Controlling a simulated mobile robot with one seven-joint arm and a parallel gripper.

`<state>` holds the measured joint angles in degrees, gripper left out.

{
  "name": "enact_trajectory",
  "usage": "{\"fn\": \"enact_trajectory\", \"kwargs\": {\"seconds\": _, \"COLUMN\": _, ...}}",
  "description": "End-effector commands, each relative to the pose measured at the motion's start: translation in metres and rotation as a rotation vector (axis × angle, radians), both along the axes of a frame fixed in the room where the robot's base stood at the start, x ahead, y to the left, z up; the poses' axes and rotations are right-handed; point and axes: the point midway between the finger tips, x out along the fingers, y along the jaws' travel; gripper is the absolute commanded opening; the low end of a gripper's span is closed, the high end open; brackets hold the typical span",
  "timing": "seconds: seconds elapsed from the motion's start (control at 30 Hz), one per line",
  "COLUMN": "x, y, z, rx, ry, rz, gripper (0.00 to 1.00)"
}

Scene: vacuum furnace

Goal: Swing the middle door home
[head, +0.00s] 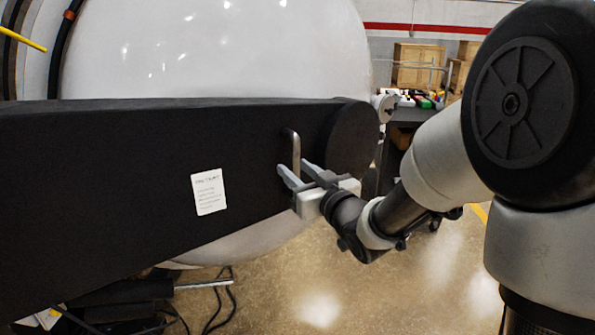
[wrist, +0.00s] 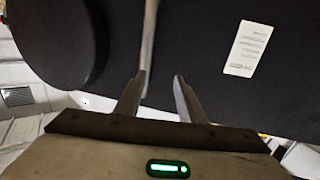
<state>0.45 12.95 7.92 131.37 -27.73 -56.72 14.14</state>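A long black door (head: 110,190), which I take to be the middle door, stretches from the left edge to a rounded end. It carries a white label (head: 209,192) and an upright metal bar handle (head: 296,148). In the wrist view the door (wrist: 200,45) fills most of the picture, with the handle (wrist: 150,40) and label (wrist: 247,48). My gripper (head: 292,172) is at the lower part of the handle, its fingers spread. In the wrist view my gripper (wrist: 160,83) shows a gap between the fingers; the handle's lower end is close to the left finger. Contact is unclear.
A large white rounded vessel (head: 215,45) stands behind the door. Dark equipment and cables (head: 225,290) lie below the door at lower left. A dark bench (head: 408,115) with small items stands behind, with wooden crates (head: 418,65) beyond. The floor (head: 390,285) at lower right is clear.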

Motion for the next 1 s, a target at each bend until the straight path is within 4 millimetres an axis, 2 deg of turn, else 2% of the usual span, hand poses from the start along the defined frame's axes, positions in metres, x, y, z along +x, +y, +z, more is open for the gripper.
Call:
{"fn": "enact_trajectory", "kwargs": {"seconds": 0.03, "x": -0.0001, "y": -0.0001, "z": 0.0001, "rx": 0.0, "ry": 0.0, "rz": 0.0, "gripper": 0.32}}
{"fn": "enact_trajectory", "kwargs": {"seconds": 0.23, "x": -0.0003, "y": -0.0001, "z": 0.0001, "rx": 0.0, "ry": 0.0, "rz": 0.0, "gripper": 0.0}}
{"fn": "enact_trajectory", "kwargs": {"seconds": 1.0, "x": -0.0003, "y": -0.0002, "z": 0.0001, "rx": 0.0, "ry": 0.0, "rz": 0.0, "gripper": 0.0}}
